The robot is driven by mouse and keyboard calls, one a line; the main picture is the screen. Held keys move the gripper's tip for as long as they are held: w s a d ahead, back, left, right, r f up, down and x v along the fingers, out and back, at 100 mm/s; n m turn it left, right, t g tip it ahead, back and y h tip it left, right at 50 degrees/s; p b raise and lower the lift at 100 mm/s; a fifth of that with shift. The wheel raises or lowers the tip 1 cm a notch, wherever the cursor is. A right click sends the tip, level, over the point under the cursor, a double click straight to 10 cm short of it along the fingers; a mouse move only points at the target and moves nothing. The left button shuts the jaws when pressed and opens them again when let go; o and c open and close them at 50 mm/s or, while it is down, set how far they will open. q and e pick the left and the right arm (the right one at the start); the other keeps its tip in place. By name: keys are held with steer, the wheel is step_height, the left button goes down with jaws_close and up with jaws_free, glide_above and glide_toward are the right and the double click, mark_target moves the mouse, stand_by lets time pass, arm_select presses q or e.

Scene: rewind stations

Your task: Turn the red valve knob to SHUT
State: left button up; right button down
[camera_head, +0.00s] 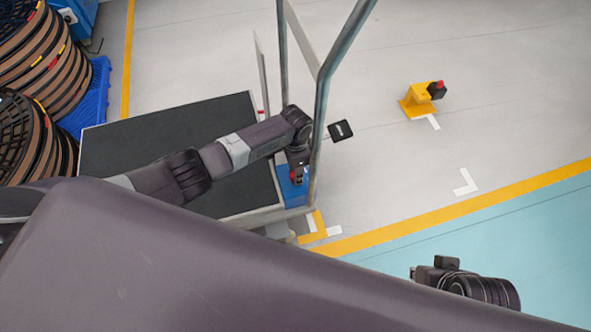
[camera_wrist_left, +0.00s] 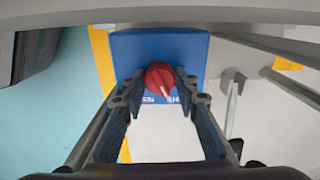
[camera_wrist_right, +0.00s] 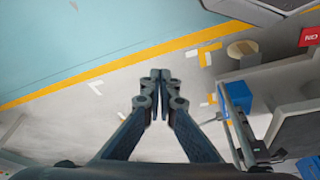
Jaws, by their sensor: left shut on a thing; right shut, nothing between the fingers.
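The red valve knob (camera_wrist_left: 160,78) sits on a blue panel (camera_wrist_left: 186,46) in the left wrist view. My left gripper (camera_wrist_left: 160,80) is shut on the knob, one finger at each side. The knob's white pointer points down and slightly right, between the partly hidden letters "EN" and "SH", a little nearer "SH". In the head view the blue box (camera_head: 292,192) is at the platform's near right corner, with my left gripper (camera_head: 297,172) over it. My right gripper (camera_wrist_right: 160,76) is shut and empty over the floor, away from the box.
A cart with a dark platform (camera_head: 150,137) and metal rails (camera_head: 335,62) surrounds the left arm. Reels (camera_head: 48,62) stand at the left. A black plate (camera_head: 340,131) is beside the rail.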

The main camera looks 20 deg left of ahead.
arm_select(q)
steer(key=shift+s+n+p, duration=0.1)
steer(key=shift+n+p, duration=0.45)
steer(key=shift+n, duration=0.25)
arm_select(e)
steer(key=shift+r, duration=0.65)
arm_select(q)
steer(key=shift+n, duration=0.4)
arm_select(e)
steer(key=shift+x, duration=0.85)
arm_select(q)
steer(key=o, duration=1.1)
steer(key=shift+o, duration=0.2)
step_height(320, 180, up, 12)
